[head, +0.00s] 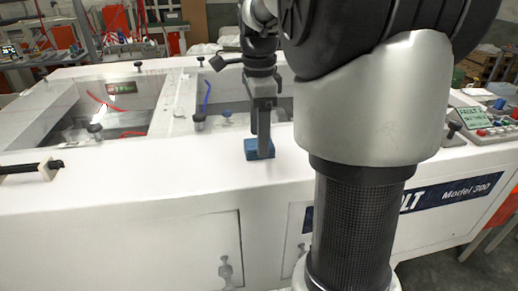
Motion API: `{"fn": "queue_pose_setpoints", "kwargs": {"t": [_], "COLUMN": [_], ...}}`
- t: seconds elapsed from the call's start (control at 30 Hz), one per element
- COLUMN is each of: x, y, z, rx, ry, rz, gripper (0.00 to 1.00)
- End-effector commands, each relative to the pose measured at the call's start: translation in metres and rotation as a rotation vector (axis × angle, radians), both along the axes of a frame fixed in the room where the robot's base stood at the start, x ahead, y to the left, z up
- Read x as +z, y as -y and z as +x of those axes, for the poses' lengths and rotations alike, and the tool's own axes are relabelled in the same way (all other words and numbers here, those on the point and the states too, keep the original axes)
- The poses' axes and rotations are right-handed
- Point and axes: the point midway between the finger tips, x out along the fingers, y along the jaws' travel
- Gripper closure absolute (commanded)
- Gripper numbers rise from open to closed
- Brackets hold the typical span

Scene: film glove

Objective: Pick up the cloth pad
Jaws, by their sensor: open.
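The cloth pad appears to be the small blue block-like piece (251,150) on the white machine top, near its front edge. My gripper (262,152) points straight down at it from above. One finger stands in front of the pad and hides part of it. The jaws are open. I cannot tell whether the fingers touch the pad. The second finger is mostly hidden.
The white machine's top (130,190) is clear to the left of the pad. Behind are recessed openings (120,95) with knobs and hoses. A black rod handle (30,168) lies at the left. A control panel (490,125) with buttons sits at the right.

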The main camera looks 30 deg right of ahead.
Motion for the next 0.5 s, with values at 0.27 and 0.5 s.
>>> {"fn": "queue_pose_setpoints", "kwargs": {"t": [0.27,0.5], "x": [-0.022,-0.022], "y": [0.000,0.000], "z": [0.000,0.000], "rx": [0.001,0.001], "ry": [0.000,0.001], "rz": [0.000,0.000], "gripper": [0.35,0.49]}}
